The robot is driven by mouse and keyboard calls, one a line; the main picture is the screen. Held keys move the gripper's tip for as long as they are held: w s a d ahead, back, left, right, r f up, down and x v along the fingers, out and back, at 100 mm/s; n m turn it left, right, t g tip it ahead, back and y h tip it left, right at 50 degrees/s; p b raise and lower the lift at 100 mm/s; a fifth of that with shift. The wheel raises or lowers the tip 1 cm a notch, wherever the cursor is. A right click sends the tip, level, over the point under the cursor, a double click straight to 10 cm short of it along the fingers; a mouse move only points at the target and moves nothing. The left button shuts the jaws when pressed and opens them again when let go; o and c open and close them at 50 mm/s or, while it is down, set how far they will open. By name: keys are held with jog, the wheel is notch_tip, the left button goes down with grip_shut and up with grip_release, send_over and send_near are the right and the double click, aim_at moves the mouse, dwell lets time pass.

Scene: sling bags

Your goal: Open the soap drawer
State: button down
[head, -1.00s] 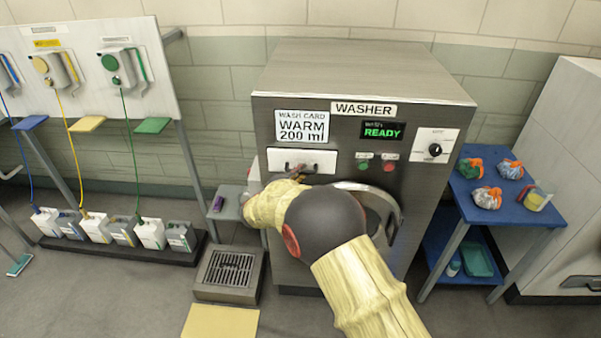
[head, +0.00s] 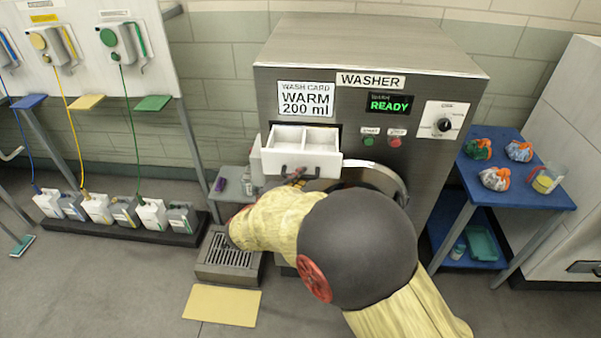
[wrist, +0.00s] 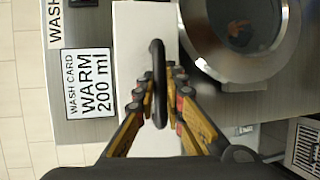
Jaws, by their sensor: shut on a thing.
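The soap drawer (head: 302,151) of the washer is pulled out from the front panel, and its white compartments show from above in the head view. Its front carries a dark bar handle (wrist: 158,84), seen in the wrist view. My gripper (head: 294,181) is shut on this handle, with its fingers on both sides of the bar. In the wrist view my gripper (wrist: 168,95) shows the orange and black fingers around the handle. My arm hides part of the washer's lower front.
The washer's round door (head: 375,178) stands right beside the drawer, partly behind my arm. A blue table (head: 500,190) with tied bundles and a jug stands at the right. A floor drain box (head: 228,258) and a small grey side table (head: 232,183) lie left of the washer.

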jog(key=c, duration=1.8)
grip_release()
jog(key=shift+c, duration=0.2)
jog(key=shift+s+a, duration=0.1)
jog(key=v, duration=1.1)
jog(key=shift+s, duration=0.35)
jog(key=shift+a+n, duration=0.15)
jog(key=shift+n, duration=0.15)
